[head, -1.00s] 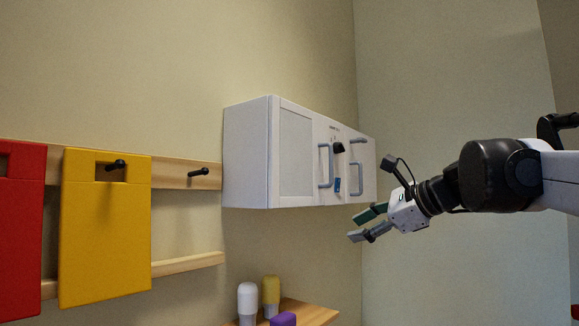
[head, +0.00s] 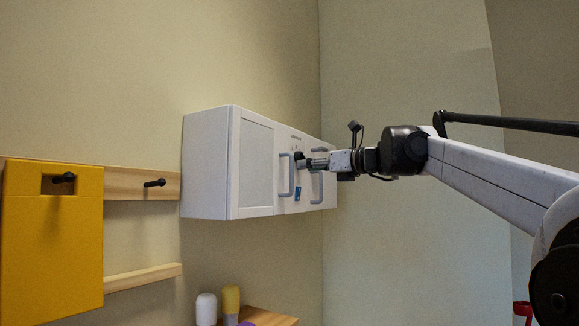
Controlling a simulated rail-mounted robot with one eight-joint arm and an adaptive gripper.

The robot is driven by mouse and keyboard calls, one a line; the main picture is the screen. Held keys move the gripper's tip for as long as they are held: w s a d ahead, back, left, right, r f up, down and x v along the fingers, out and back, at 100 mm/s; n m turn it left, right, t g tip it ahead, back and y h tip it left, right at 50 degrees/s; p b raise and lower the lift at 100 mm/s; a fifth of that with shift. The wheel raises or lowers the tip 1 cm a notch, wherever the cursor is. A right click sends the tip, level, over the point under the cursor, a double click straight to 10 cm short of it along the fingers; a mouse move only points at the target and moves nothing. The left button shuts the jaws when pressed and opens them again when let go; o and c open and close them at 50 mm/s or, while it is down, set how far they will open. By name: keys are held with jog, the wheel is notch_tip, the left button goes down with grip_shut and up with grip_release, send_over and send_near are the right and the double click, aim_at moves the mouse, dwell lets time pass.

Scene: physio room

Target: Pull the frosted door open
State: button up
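A white wall cabinet (head: 206,168) hangs near the room corner. Its left door has a pale grey, frosted-looking panel (head: 256,165) and appears closed. A second bar handle (head: 321,190) is farther right, partly hidden behind my gripper. My gripper (head: 309,163) is level with the cabinet front, its fingers pointing left, between the two handles in the picture. The fingers are small and overlap a dark knob-like part (head: 299,156). I cannot tell whether they touch anything or how far apart they are.
A wooden peg rail (head: 125,184) with a yellow board (head: 60,240) is at left. A white bottle (head: 206,309) and a yellow one (head: 230,302) stand below.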

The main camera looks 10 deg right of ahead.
send_over(291, 189)
jog(key=shift+w+d+p, duration=0.1)
jog(key=shift+w+p, duration=0.25)
jog(key=shift+p, duration=0.1)
grip_shut()
